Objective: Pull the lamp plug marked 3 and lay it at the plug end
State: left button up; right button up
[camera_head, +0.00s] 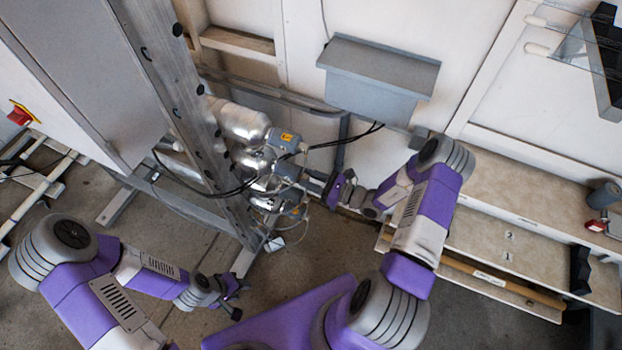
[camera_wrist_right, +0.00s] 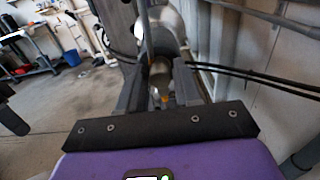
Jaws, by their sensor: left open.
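The reactor's shiny metal lamp tubes (camera_head: 240,122) stick out beside the grey upright, stacked one above another. Their grey end caps (camera_head: 287,139) carry orange labels and dark cables. No number is legible on them, so I cannot tell which is lamp plug 3. My right gripper (camera_head: 334,190) is just right of the lower lamp ends. In the right wrist view its fingers (camera_wrist_right: 160,88) are apart, with a metal lamp end (camera_wrist_right: 160,72) beyond the gap; contact is not clear. My left gripper (camera_head: 240,297) is open and empty, low over the floor.
A grey box (camera_head: 378,78) hangs on the wall above the lamp ends. Dark cables (camera_wrist_right: 255,82) run to the right in the wrist view. A beige bench (camera_head: 480,232), with small marks 2 and 1, stands at right. The floor below the lamps is largely clear.

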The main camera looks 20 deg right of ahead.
aim_at(309, 179)
grip_shut()
jog(key=shift+s+d, duration=0.1)
jog(key=shift+p+v, duration=0.3)
jog(key=shift+v, duration=2.2)
